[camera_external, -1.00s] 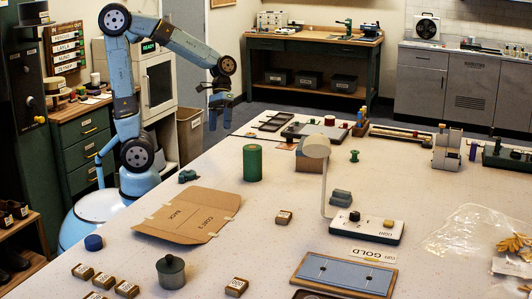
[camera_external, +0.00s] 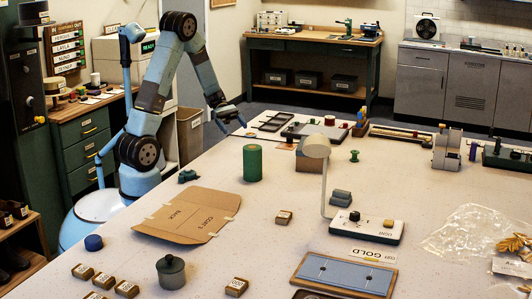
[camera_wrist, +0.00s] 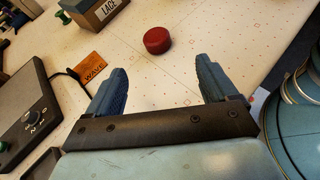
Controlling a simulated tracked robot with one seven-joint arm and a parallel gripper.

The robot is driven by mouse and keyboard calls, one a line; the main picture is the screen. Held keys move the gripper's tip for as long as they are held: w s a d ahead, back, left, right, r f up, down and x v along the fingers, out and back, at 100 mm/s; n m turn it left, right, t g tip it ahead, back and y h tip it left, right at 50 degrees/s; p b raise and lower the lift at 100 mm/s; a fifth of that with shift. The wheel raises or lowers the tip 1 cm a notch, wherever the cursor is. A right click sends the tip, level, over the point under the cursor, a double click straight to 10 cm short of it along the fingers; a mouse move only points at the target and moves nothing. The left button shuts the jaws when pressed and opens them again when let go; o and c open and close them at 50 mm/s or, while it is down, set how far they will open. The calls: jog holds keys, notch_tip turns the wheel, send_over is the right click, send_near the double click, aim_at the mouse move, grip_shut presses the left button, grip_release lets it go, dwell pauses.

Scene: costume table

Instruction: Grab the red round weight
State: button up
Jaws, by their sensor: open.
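The red round weight (camera_wrist: 157,41) lies flat on the pale tabletop in the wrist view. It is a short disc, just beyond my fingertips and roughly between their lines. I cannot make it out in the external view. My gripper (camera_wrist: 161,66) is open, with two blue ridged fingers apart and nothing between them. In the external view my gripper (camera_external: 237,119) hangs at the table's far left edge, beyond the green cylinder.
In the wrist view a box labelled LACE (camera_wrist: 97,12) stands left of the weight, with an orange WAVE card (camera_wrist: 92,67) nearer. A dark device with a knob (camera_wrist: 38,110) sits at left. A green cylinder (camera_external: 252,163) and a lamp (camera_external: 317,147) stand on the table.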

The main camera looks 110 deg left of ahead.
jog(key=x, duration=0.8)
jog(key=shift+w+d+f, duration=0.1)
jog(key=shift+w, duration=0.05)
jog(key=shift+a+x, duration=0.2)
jog(key=shift+x, duration=2.5)
jog(key=shift+w, duration=0.1)
jog(key=shift+c, duration=0.5)
jog(key=shift+a, duration=0.1)
jog(key=c, duration=1.3)
